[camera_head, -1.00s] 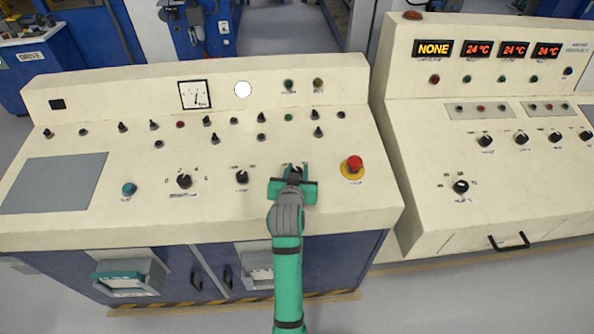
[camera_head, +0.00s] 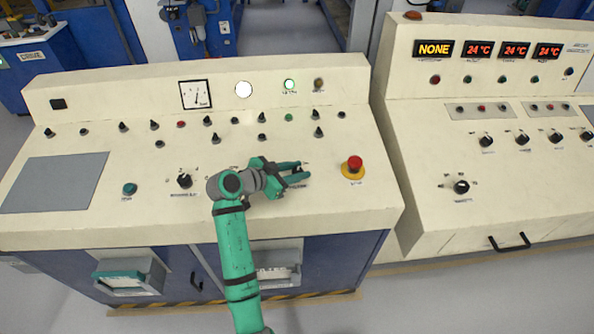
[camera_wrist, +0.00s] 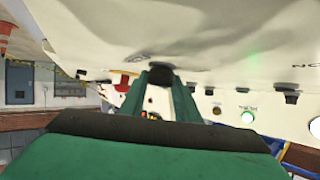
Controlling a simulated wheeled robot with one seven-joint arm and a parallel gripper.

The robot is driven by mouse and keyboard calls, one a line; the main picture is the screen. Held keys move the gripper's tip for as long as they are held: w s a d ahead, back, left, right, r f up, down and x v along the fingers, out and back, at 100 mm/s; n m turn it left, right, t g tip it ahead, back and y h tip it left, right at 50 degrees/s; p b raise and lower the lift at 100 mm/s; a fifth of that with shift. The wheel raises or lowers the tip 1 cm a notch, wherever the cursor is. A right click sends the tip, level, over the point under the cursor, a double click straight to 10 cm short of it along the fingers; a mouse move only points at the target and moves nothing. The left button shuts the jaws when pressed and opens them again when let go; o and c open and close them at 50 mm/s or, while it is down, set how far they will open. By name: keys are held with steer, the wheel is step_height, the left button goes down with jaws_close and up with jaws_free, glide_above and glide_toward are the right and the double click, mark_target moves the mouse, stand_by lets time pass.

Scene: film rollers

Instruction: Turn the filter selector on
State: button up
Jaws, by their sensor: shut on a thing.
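My gripper (camera_head: 301,170) is at the front right of the left console, pointing right with its green fingers around a small black selector knob (camera_head: 295,171). It is shut on this knob, which the fingers partly hide. In the wrist view the dark knob (camera_wrist: 160,73) shows between the fingertips, against the cream panel. The label by the knob is too small to read, so I cannot tell its exact setting. A green lamp (camera_head: 290,85) on the upright back panel is lit.
A red emergency button (camera_head: 354,164) on a yellow base stands just right of my gripper. Another black knob (camera_head: 184,181) is to the left. Rows of small switches lie behind. A second console (camera_head: 430,140) stands to the right.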

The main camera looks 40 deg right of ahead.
steer(key=shift+m+g, duration=1)
steer(key=shift+w, duration=0.1)
steer(key=shift+f, duration=0.1)
steer(key=o, duration=1)
steer(key=shift+o, duration=0.2)
steer(key=v, duration=1)
steer(key=shift+a+r, duration=0.3)
steer(key=shift+r, duration=0.1)
